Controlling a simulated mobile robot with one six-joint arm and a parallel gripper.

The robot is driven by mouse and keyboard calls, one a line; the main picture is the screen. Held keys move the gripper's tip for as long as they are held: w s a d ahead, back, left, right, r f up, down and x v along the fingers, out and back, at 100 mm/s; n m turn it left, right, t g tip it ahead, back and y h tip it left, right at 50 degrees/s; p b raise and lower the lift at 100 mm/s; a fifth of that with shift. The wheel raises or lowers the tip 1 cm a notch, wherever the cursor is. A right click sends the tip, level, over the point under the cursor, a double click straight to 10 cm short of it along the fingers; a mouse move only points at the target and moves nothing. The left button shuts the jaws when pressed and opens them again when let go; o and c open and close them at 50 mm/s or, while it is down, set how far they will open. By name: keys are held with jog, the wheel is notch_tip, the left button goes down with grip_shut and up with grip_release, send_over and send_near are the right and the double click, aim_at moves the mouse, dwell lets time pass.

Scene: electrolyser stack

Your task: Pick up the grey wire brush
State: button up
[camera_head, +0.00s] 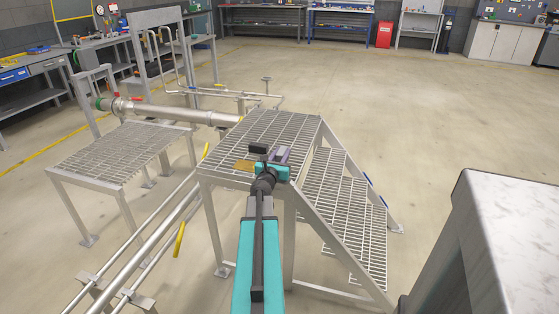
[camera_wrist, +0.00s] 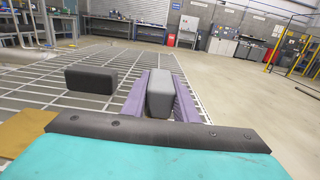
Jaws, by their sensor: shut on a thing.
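My gripper (camera_wrist: 160,98), with a teal body and two purple fingers, is at the top platform of the metal steps. In the wrist view the fingers are closed on both sides of a light grey block, which I take to be the grey wire brush (camera_wrist: 160,92). Its lower part and any bristles are hidden. In the head view my gripper (camera_head: 278,156) is seen from behind, over the grating. I cannot tell whether the brush still touches the grating.
A dark block (camera_wrist: 91,80) is just left of the fingers, apart from them. A brown flat piece (camera_wrist: 25,132) lies nearer at left. The grated platform (camera_head: 285,125) has stairs (camera_head: 345,205) at right. Pipes (camera_head: 190,116) run behind at left. A marble-like surface (camera_head: 515,215) stands front right.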

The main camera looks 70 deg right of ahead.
aim_at(282, 150)
jog(key=shift+r, duration=0.85)
notch_tip(282, 150, up, 2)
jog(key=shift+r+p, duration=0.2)
jog(key=shift+p, duration=0.2)
jog(key=a, duration=0.2)
jog(key=s+a, duration=0.1)
jog(key=a, duration=0.1)
jog(key=shift+s+a+f, duration=0.1)
jog(key=shift+a, duration=0.3)
jog(key=shift+a+b, duration=0.3)
jog(key=shift+a, duration=0.05)
jog(key=shift+s+a+r+p, duration=0.15)
jog(key=shift+a+r+p, duration=0.1)
jog(key=shift+p, duration=0.35)
jog(key=shift+s+a+r+p, duration=0.1)
jog(key=shift+s+a+p, duration=0.1)
jog(key=shift+a+p, duration=0.85)
jog(key=shift+p, duration=0.95)
jog(key=p, duration=0.3)
jog(key=shift+s+a, duration=0.15)
jog(key=shift+a, duration=0.15)
